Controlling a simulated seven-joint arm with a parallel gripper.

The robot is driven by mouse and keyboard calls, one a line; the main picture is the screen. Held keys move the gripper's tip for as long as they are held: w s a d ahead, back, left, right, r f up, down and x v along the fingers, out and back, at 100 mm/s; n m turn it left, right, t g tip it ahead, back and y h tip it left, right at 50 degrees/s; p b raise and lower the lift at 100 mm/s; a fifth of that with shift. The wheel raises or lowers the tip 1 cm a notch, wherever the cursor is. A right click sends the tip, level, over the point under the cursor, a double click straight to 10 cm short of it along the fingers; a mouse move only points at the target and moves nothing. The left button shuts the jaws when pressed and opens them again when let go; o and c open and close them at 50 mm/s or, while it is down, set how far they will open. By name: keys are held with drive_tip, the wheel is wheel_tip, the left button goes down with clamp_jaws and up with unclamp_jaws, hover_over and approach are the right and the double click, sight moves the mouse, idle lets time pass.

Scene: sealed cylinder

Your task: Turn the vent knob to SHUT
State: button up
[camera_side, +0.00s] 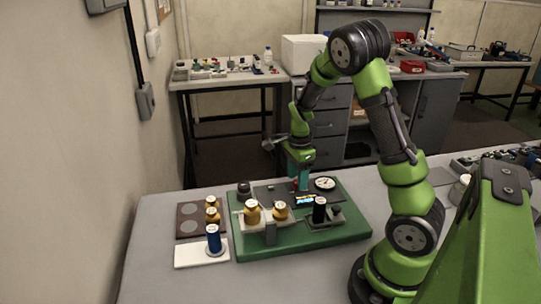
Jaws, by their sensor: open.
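A green panel board (345,236) lies on the table and carries several fittings. No SHUT label can be read at this size, so I cannot tell which fitting is the vent knob. A dark knob-like part (244,190) stands at the board's back left, and a smaller dark knob (336,209) sits at its right. A round white gauge (325,183) is at the back right. My gripper (299,184) points down over the back middle of the board, left of the gauge. It is open; its fingertips are small and partly blend with the fittings below.
Brass-coloured cylinders (252,212) and a black cylinder (319,210) stand on the board, with a grey block (270,232) in front. A blue cylinder (214,238) stands on a white plate (190,256) at left. A brown tray (186,226) lies behind it.

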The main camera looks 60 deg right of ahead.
drive_tip(key=shift+f, duration=0.35)
drive_tip(key=shift+c, duration=0.5)
clamp_jaws()
